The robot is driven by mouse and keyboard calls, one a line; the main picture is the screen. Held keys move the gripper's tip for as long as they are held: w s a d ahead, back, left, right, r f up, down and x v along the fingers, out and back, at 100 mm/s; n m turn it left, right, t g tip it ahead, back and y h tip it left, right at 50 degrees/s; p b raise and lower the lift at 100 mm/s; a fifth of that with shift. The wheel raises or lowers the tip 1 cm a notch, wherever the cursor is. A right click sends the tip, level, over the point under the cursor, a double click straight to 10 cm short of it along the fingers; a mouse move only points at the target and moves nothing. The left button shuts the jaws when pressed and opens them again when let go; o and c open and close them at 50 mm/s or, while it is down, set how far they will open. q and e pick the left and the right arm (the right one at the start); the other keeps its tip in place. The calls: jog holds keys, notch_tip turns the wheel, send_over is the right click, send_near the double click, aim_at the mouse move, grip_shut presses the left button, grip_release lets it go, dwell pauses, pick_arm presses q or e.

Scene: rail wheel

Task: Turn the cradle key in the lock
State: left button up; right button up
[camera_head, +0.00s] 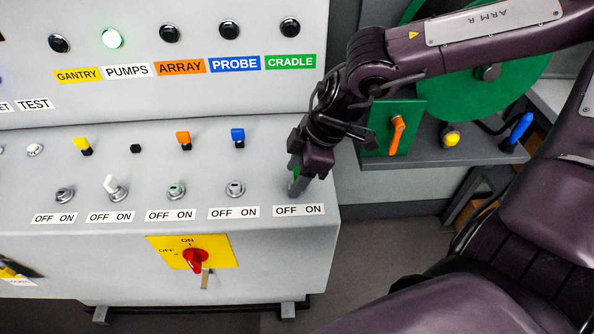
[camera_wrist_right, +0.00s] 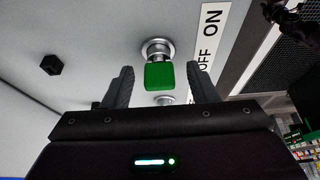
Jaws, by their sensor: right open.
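The green cradle key (camera_wrist_right: 158,76) stands in its round metal lock (camera_wrist_right: 157,48) in the right wrist view. In the head view a sliver of green shows at my gripper, and the lock is mostly hidden there. Its OFF ON label (camera_head: 299,210) lies just below. My right gripper (camera_head: 297,186) points down at this lock. In the wrist view its open fingers (camera_wrist_right: 160,86) stand on either side of the key, with a gap to each. The CRADLE label (camera_head: 290,62) sits under a dark lamp (camera_head: 290,28). My left gripper is out of view.
Other key locks (camera_head: 235,189) line the panel to the left, one with a white key (camera_head: 114,187). A red rotary switch (camera_head: 195,259) is on the front face. An orange handle (camera_head: 397,135) on a green plate is to the right. The PUMPS lamp (camera_head: 112,39) glows green.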

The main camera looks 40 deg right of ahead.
jog(key=c, duration=1)
jog(key=shift+f+n+g+b, duration=0.2)
jog(key=shift+n+g+b, duration=0.2)
jog(key=shift+n+b, duration=0.45)
jog(key=shift+c, duration=0.2)
jog(key=shift+r+n, duration=0.15)
jog(key=shift+n, duration=0.7)
jog(key=shift+g, duration=0.3)
jog(key=shift+n+g+b, duration=0.4)
jog(key=shift+n+b, duration=0.2)
jog(key=shift+n, duration=0.4)
jog(key=shift+n+y, duration=0.3)
jog(key=shift+n, duration=0.4)
